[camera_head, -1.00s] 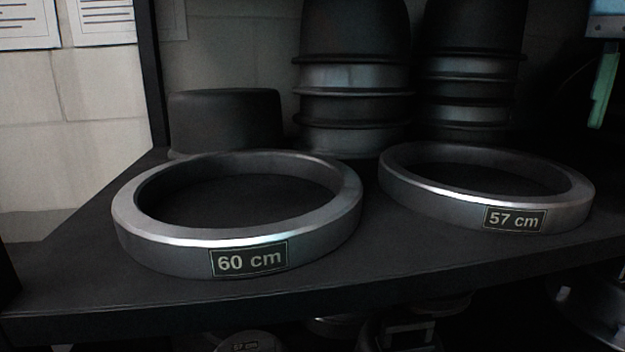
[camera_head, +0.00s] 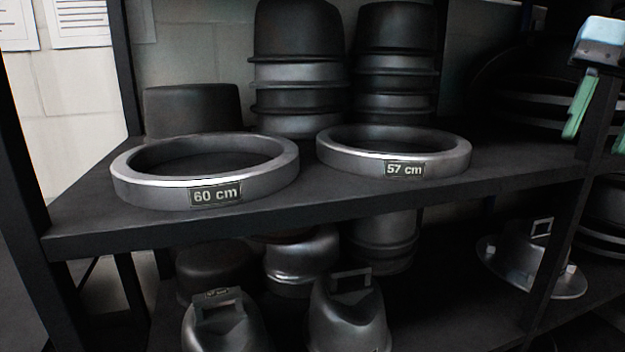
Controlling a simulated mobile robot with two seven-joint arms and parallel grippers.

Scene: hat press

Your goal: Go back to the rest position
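My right gripper (camera_head: 592,142) is at the right edge of the head view, with a pale body and green fingers. The fingers stand apart with nothing seen between them; one is partly cut off by the picture edge. It appears in front of a dark shelf post. My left gripper is not in view. A metal ring marked 60 cm (camera_head: 145,188) lies on the upper shelf at left. A ring marked 57 cm (camera_head: 345,160) lies to its right. The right gripper is apart from both rings.
The dark upper shelf (camera_head: 330,205) also bears stacks of dark hat forms (camera_head: 300,40) behind the rings. Below, the lower shelf holds several metal forms with handles (camera_head: 350,315) and a brimmed one (camera_head: 525,265) at right. A shelf post (camera_head: 125,60) stands at left.

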